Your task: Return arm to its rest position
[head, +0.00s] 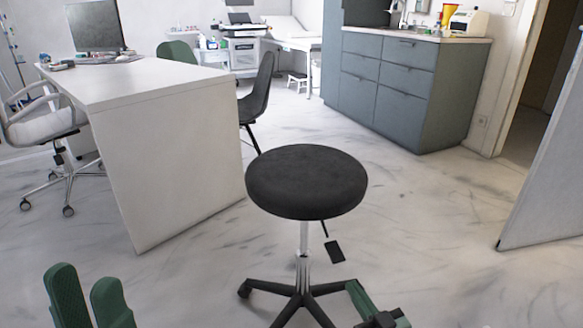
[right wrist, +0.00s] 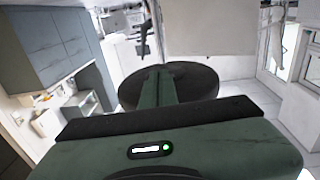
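My left gripper (head: 85,282) shows at the lower left edge of the head view. Its two green fingers point up with a gap between them, and nothing shows in the gap. My right gripper (head: 352,287) shows at the bottom of the head view, in front of the stool's base. In the right wrist view the fingers of my right gripper (right wrist: 160,75) lie together as one narrow green shape, with nothing visible held. A black round stool (head: 305,182) stands ahead. Its seat (right wrist: 198,82) shows behind those fingers in the right wrist view.
A white desk (head: 165,150) with a monitor (head: 95,27) stands to the left, with a white chair (head: 45,128) and a dark chair (head: 256,92) beside it. A grey cabinet (head: 385,85) stands at the back right. Floor right of the stool is clear.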

